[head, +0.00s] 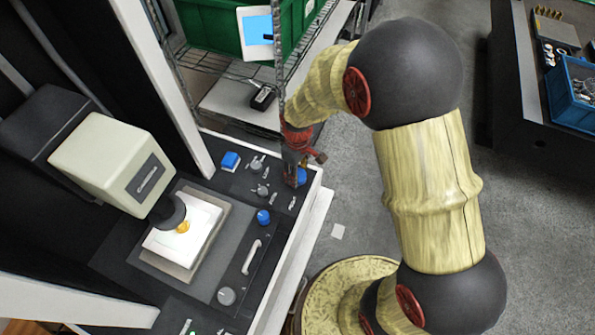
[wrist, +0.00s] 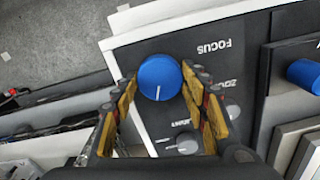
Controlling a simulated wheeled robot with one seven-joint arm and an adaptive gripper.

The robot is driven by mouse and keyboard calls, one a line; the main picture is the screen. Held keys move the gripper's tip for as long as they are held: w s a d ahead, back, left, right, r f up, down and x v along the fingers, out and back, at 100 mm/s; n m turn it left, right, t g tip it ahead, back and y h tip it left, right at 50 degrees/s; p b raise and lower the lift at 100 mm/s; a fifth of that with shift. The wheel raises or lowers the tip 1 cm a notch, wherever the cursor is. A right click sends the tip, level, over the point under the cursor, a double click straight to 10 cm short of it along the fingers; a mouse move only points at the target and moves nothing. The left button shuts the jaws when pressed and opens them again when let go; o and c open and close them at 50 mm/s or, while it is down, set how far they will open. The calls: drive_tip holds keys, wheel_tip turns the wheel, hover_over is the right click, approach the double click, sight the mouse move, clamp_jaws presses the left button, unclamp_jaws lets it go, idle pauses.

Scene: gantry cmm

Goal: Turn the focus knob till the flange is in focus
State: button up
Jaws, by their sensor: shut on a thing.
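The blue focus knob (wrist: 160,76) sits on the dark panel beside the word FOCUS, which reads upside down in the wrist view. Its white mark points almost straight down in that view. My gripper (wrist: 160,82) has one finger on each side of the knob and is shut on it. In the head view my gripper (head: 298,168) reaches down to the panel's right edge, and the knob (head: 302,177) shows partly beside it. A small gold part, seemingly the flange (head: 183,227), lies on the lit white stage, partly under the dark lens (head: 167,211).
A cream camera housing (head: 112,165) stands over the stage. A white-framed screen (head: 257,30), mostly plain blue, hangs behind near a green crate (head: 208,22).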

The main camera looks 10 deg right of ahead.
drive_tip(key=m, duration=0.3)
idle(0.4)
drive_tip(key=o, duration=1)
drive_tip(key=shift+o, duration=0.8)
drive_tip(key=shift+r, duration=0.1)
wheel_tip(320, 180, up, 12)
